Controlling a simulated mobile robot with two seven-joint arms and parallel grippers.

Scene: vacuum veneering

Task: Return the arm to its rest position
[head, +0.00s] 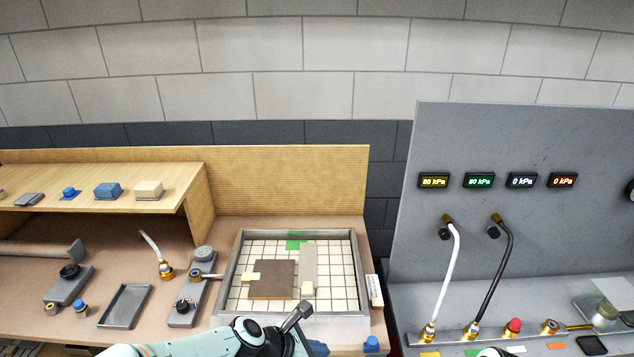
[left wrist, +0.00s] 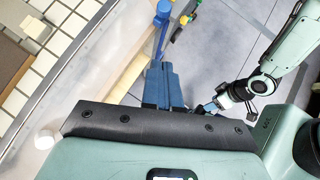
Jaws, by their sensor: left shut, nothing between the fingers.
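My left arm comes in along the bottom edge of the head view. Its gripper (head: 318,347) is by the front edge of the bench, in front of the gridded tray. In the left wrist view the blue fingers of my left gripper (left wrist: 163,84) are closed together with nothing between them, past the bench edge over the floor. My right arm (left wrist: 262,85) shows at the right of the left wrist view. Its gripper (left wrist: 212,107) is small and partly hidden there, so its jaw state is unclear.
A framed tray (head: 238,245) with a white grid holds a brown panel (head: 272,279) and a grey strip (head: 308,262). A blue knob (head: 371,344) stands at the bench's front right. A grey panel (head: 525,150) with gauges, hoses and valves stands right. An empty metal tray (head: 124,305) lies left.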

